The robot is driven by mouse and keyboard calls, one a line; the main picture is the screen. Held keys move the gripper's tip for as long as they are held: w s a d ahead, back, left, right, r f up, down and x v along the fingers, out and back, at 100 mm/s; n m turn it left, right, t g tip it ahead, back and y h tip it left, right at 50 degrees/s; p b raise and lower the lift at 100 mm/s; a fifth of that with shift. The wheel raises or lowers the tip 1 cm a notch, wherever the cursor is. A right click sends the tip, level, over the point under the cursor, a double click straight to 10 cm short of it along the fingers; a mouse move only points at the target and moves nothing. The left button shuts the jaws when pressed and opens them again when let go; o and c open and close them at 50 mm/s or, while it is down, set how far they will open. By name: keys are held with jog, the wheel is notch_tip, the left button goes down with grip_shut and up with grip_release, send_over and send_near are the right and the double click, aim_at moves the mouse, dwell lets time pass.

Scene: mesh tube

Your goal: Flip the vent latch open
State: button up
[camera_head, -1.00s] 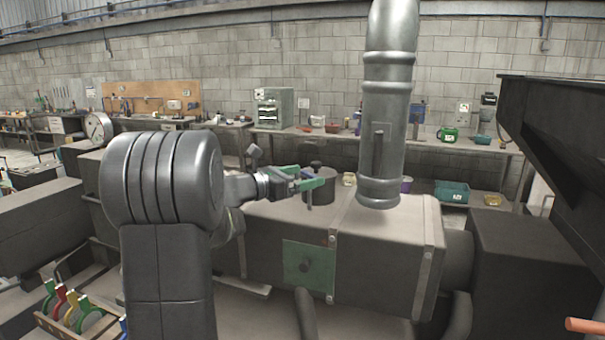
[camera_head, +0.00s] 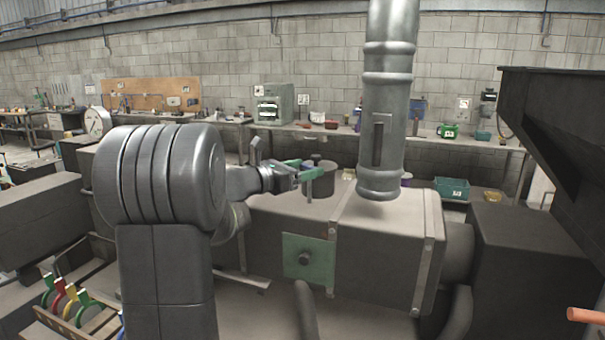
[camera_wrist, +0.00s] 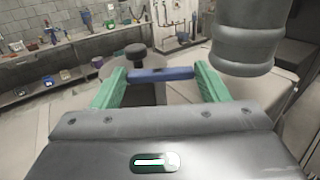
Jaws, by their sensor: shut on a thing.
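A dark upright bar (camera_head: 377,143), which looks like the vent latch, is on the front of the vertical grey metal pipe (camera_head: 388,92) in the head view. The pipe also shows at the upper right of the wrist view (camera_wrist: 246,38), where the bar cannot be made out. My gripper (camera_head: 303,169) is left of the pipe and apart from it, above the grey housing. In the wrist view its green fingers (camera_wrist: 161,75) are shut on a blue bar (camera_wrist: 150,75) that spans the space between them. The bar is hardly visible in the head view.
A dark lidded pot (camera_head: 320,182) stands just behind my gripper. The grey housing (camera_head: 375,235) with a green plate (camera_head: 308,260) lies below. A rack (camera_head: 75,325) of coloured handles is at lower left. A dark sloped hopper (camera_head: 560,130) is at the right.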

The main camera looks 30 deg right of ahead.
jog(key=shift+s+d+f+n+t+y+b, duration=0.1)
jog(key=shift+s+f+n+t+y+b, duration=0.1)
jog(key=shift+n+t+b, duration=0.6)
jog(key=shift+s+d+f+n+t+y+b, duration=0.1)
jog(key=shift+s+n+t+y+b, duration=0.15)
jog(key=shift+t+b, duration=1)
jog(key=n+t+y+b, duration=0.1)
jog(key=n+t+b, duration=0.1)
jog(key=b, duration=0.4)
jog(key=shift+s+t, duration=0.1)
jog(key=shift+t, duration=0.15)
jog(key=n+t+y+b, duration=0.1)
jog(key=b, duration=0.2)
jog(key=shift+d+n+t, duration=0.1)
jog(key=shift+n+t, duration=0.15)
jog(key=shift+t, duration=0.05)
jog(key=shift+r+t+y+b, duration=0.1)
jog(key=shift+t+y+b, duration=0.2)
jog(key=shift+b, duration=0.25)
jog(key=shift+r+n+t+y+b, duration=0.2)
jog(key=shift+n+t+y+b, duration=0.15)
jog(key=shift+n+t+b, duration=0.25)
jog(key=o, duration=1)
